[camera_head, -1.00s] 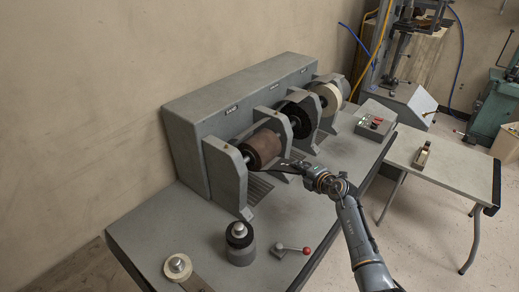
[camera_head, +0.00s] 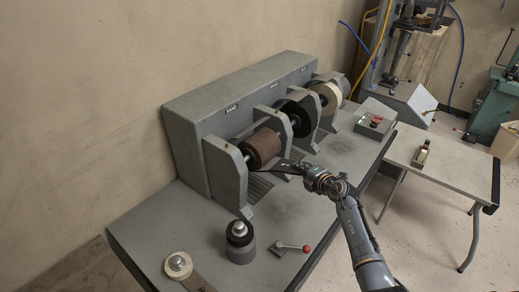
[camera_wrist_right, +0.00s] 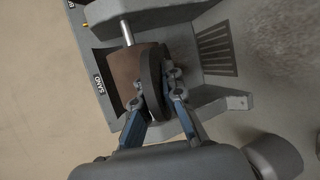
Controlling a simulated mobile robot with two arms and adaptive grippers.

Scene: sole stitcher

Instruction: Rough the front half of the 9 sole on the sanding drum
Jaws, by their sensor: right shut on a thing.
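The sanding drum (camera_head: 262,148) is a brown cylinder on a shaft in the machine bay nearest me. It also shows in the right wrist view (camera_wrist_right: 124,72), beside the label SAND. My right gripper (camera_head: 296,169) is at the drum's right front side. In the wrist view its fingers (camera_wrist_right: 155,99) are shut on a dark, thin sole (camera_wrist_right: 151,78). The sole's far part overlaps the drum; I cannot tell whether they touch. No size mark on the sole is readable. My left gripper is not in view.
Grey brackets flank the drum, with a black wheel (camera_head: 298,116) and pale wheel (camera_head: 326,98) farther along. A control box (camera_head: 374,126) sits at the bench's far end. A red-knobbed lever (camera_head: 291,248) and a grey pot (camera_head: 240,250) stand in front. A side table (camera_head: 442,173) is right.

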